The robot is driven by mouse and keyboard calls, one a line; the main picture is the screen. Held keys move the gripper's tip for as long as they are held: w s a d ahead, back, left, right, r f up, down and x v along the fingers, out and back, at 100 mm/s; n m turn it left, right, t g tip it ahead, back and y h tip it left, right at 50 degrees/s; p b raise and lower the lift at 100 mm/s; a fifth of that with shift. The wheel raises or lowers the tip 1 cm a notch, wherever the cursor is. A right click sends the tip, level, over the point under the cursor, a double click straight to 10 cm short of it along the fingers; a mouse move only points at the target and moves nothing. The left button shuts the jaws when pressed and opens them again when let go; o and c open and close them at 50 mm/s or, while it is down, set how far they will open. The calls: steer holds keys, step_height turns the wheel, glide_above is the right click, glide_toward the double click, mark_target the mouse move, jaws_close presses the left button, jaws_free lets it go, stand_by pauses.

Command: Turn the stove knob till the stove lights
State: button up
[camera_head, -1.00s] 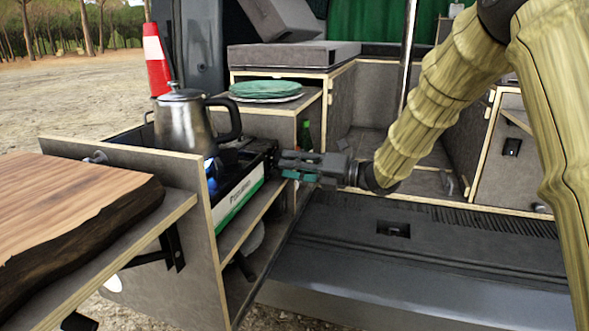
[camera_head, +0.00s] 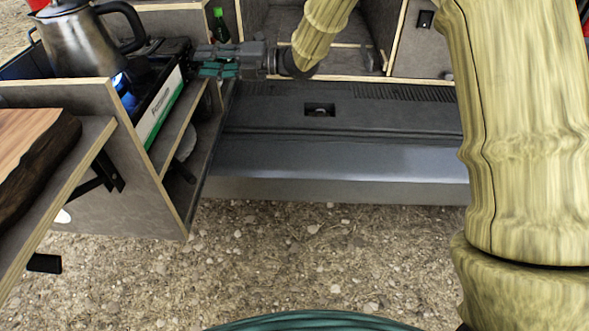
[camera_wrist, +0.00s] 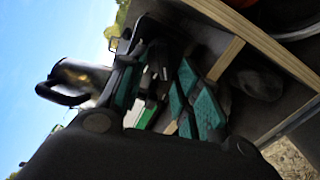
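The black camping stove (camera_head: 172,50) sits on the pull-out drawer unit at the upper left, above a white and green printed panel (camera_head: 160,107). A blue glow (camera_head: 122,83) shows beneath the steel kettle (camera_head: 75,42) on it. My gripper (camera_head: 203,63) is at the stove's right end, reaching in from the right. In the wrist view my gripper's two teal-padded fingers (camera_wrist: 160,80) stand apart with a gap between them.
A wooden board (camera_head: 30,150) lies on a side shelf at the left. A green bottle (camera_head: 220,25) stands behind my gripper. The van's grey bumper (camera_head: 330,165) crosses the middle, with open gravel (camera_head: 320,255) in front.

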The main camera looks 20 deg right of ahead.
steer(key=s+d+r+m+p, duration=0.2)
steer(key=d+m+p, duration=0.9)
steer(key=m+p, duration=0.8)
steer(key=s+d+f+m+h+p, duration=0.3)
steer(key=s+f+m+h+p, duration=0.8)
steer(key=s+f, duration=0.9)
steer(key=s+m, duration=0.1)
steer(key=s, duration=0.3)
steer(key=shift+s+f+m+h, duration=0.15)
steer(key=shift+s+m+h, duration=0.05)
steer(key=shift+m+h, duration=0.2)
stand_by(0.9)
steer(key=shift+o, duration=0.2)
